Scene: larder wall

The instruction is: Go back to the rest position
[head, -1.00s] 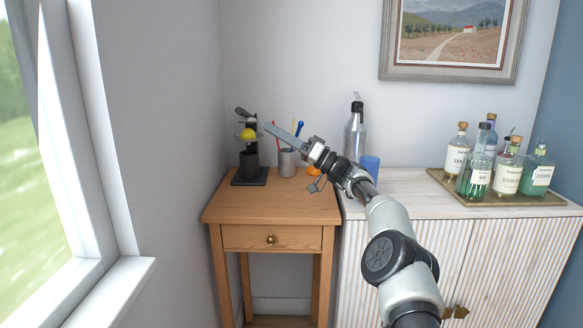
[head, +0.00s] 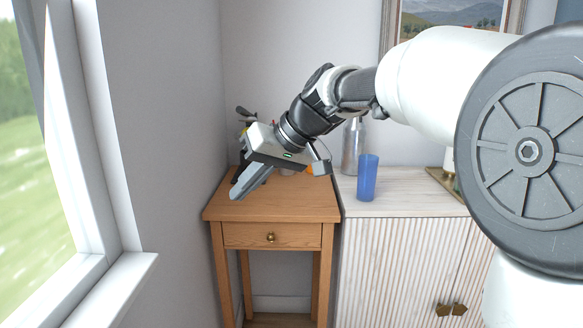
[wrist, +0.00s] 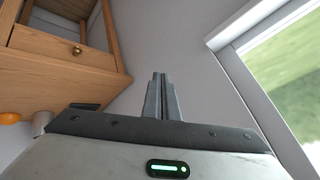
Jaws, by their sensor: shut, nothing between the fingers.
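My gripper (head: 240,186) hangs in front of the small wooden table in the head view, its fingers pointing down and left. In the wrist view the two fingers (wrist: 163,98) lie together, shut with nothing between them. My arm reaches in from the right of the head view and hides much of the back wall and the cabinet top.
The wooden table (head: 300,207) has one drawer; items at its back are mostly hidden. A blue cup (head: 367,178) and a grey bottle (head: 352,148) stand on the white cabinet (head: 395,245). A window (head: 75,240) is at the left. Floor-side space before the table looks clear.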

